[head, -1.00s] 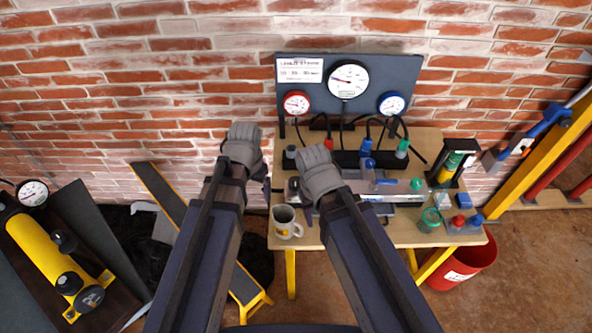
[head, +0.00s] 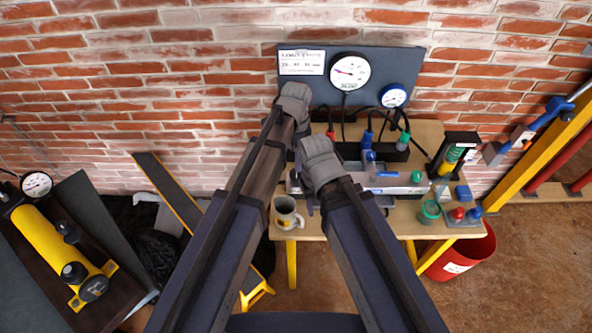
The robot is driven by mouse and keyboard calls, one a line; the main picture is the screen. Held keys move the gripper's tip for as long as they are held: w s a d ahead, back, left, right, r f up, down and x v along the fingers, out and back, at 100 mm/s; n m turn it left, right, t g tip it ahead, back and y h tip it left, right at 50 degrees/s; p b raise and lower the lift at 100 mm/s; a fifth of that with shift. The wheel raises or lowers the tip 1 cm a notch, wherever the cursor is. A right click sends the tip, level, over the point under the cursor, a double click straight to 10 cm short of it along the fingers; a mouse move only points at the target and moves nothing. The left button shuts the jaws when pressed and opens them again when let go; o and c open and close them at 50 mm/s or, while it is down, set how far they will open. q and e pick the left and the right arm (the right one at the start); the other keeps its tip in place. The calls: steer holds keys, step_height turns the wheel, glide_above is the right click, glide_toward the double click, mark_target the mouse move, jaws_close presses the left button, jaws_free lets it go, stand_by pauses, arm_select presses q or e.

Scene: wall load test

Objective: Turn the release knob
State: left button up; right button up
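Several small coloured knobs or fittings stand on the bench, among them a red one (head: 331,134), a blue one (head: 368,138) and a green one (head: 403,141) along a dark block. I cannot tell which is the release knob. A grey unit (head: 400,180) with a blue handle (head: 386,174) and a green knob (head: 417,176) lies in front of them. My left gripper (head: 294,98) is in front of the panel's left side and hides the red gauge. My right gripper (head: 318,158) is over the grey unit's left end and hides part of it. Both fingertips are unclear from behind.
A dark panel (head: 400,63) with a large gauge (head: 349,71) and a blue gauge (head: 394,97) stands at the table's back. A mug (head: 286,214) stands front left. A yellow cylinder (head: 50,244) is far left. A red bucket (head: 464,256) stands below right.

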mark_target(297, 176)
arm_select(q)
steer(key=shift+f+b, duration=3.8)
steer(key=shift+f, duration=0.1)
steer(key=c, duration=1.4)
steer(key=shift+o, duration=0.2)
